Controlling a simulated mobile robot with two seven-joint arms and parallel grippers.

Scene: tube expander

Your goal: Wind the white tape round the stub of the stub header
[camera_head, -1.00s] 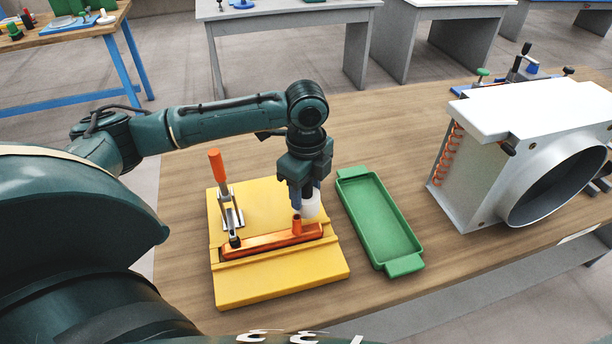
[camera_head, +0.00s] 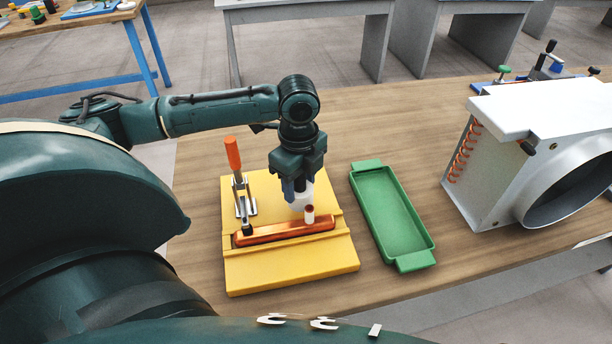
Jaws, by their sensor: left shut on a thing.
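The stub header (camera_head: 285,231) is a copper-orange bar lying in a yellow fixture (camera_head: 290,272). Its short upright stub (camera_head: 309,215) near the right end now looks white around its side, with an orange-red top. My left gripper (camera_head: 296,193) points down just behind and left of the stub. It is shut on a white roll of tape (camera_head: 301,199), partly hidden by the fingers. Whether the roll touches the stub cannot be told. My right gripper is not in view.
A clamp with an orange handle (camera_head: 233,153) stands on the fixture's left and bears on the bar's left end. An empty green tray (camera_head: 391,215) lies to the right. A large grey duct housing (camera_head: 545,150) stands at the far right. Bare wood lies between.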

